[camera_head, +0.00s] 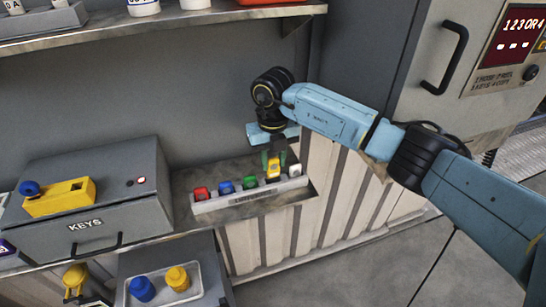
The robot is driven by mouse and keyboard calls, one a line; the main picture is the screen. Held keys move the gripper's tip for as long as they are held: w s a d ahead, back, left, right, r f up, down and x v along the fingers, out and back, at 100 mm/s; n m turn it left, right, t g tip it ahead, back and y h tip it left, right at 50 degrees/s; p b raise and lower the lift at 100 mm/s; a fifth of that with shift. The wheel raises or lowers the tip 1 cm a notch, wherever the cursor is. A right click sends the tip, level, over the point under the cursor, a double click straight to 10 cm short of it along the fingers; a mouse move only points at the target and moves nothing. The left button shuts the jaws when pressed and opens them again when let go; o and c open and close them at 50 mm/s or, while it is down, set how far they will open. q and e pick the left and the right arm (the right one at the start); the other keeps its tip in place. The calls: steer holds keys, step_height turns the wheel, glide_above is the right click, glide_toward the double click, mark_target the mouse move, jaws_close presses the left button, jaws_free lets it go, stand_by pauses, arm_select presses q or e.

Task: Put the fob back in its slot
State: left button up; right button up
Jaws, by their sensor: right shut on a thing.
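The yellow fob (273,169) is held in my right gripper (273,162), over the pale fob rack (249,198) on the lower shelf. My right gripper points down and is shut on the fob. The fob is in line with the gap between the green fob (249,183) and the white fob (295,170). I cannot tell whether its lower end is in the slot or just above it. A red fob (201,193) and a blue fob (226,187) stand further left in the rack. My left gripper is not in view.
A grey KEYS box (130,185) with a yellow block (60,198) on top stands left of the rack. Below, a tray (203,289) holds a blue cup-like piece (141,289) and a yellow one (178,278). An upper shelf (190,21) overhangs. A cabinet (425,110) stands right.

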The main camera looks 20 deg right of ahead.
mark_target(273, 170)
steer(key=shift+f, duration=0.3)
steer(key=shift+f+b, duration=0.55)
steer(key=shift+f, duration=0.1)
steer(key=shift+f+b, duration=0.45)
steer(key=shift+f, duration=0.1)
stand_by(0.4)
steer(key=shift+f+b, duration=0.4)
steer(key=shift+f, duration=0.1)
steer(key=o, duration=1)
